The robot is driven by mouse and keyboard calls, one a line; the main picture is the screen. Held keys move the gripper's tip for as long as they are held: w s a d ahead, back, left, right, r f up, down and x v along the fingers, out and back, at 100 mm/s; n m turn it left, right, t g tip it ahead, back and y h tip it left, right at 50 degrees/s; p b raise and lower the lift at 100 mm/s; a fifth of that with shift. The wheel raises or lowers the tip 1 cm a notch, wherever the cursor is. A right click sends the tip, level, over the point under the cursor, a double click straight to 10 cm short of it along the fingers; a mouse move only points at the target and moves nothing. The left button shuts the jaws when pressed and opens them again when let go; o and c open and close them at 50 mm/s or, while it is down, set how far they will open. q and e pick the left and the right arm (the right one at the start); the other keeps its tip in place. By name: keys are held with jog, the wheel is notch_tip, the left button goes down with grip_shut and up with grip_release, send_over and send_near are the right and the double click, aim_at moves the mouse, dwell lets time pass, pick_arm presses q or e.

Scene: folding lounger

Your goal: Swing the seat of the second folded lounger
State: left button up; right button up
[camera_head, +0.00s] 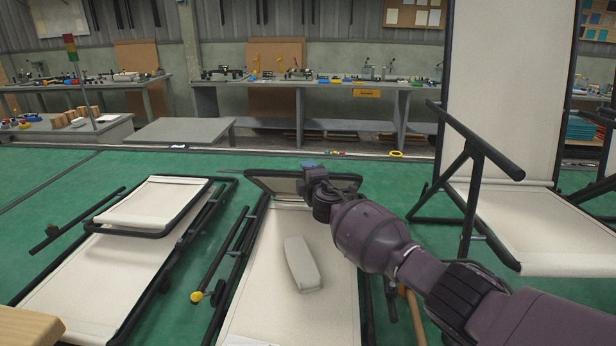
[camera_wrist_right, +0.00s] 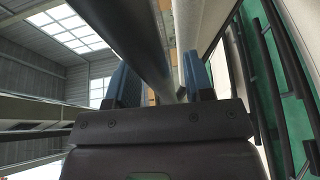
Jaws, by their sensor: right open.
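A folded lounger (camera_head: 265,285) with cream fabric and a dark tube frame lies flat on the green floor in the middle. A dark frame bar (camera_head: 290,174) with fabric crosses its far end, slightly raised. My right gripper (camera_head: 313,168) is at this bar, seen from behind and small. In the right wrist view its two blue fingers (camera_wrist_right: 160,85) stand apart with a dark tube (camera_wrist_right: 148,45) running between them; contact cannot be told. Another folded lounger (camera_head: 110,255) lies flat at the left. My left gripper is out of view.
A light grey headrest pad (camera_head: 301,264) lies on the middle lounger. An opened lounger (camera_head: 500,110) with upright back stands at the right. Loose dark bars (camera_head: 224,262) lie between the folded loungers. Workbenches (camera_head: 300,84) stand behind; green floor beyond the loungers is mostly clear.

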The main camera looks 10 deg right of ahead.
grip_shut()
jog(key=shift+n+t, duration=0.3)
jog(key=shift+t, duration=0.3)
jog(key=s+f+b, duration=0.3)
jog(key=f+b, duration=0.1)
jog(key=f, duration=0.2)
jog(key=s+a+f+b, duration=0.1)
jog(key=s+f+b, duration=0.2)
jog(key=f+b, duration=0.2)
jog(key=s+a+f+b, duration=0.1)
jog(key=s+f+b, duration=0.2)
jog(key=f, duration=0.5)
jog(key=shift+s+f+b, duration=0.15)
jog(key=shift+f+b, duration=0.1)
jog(key=shift+b, duration=0.65)
jog(key=shift+s+f, duration=0.15)
jog(key=shift+f, duration=0.2)
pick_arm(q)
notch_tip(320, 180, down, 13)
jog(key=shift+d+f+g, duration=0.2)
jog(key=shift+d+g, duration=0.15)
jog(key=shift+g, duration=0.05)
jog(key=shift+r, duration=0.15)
pick_arm(e)
jog(key=shift+r, duration=0.15)
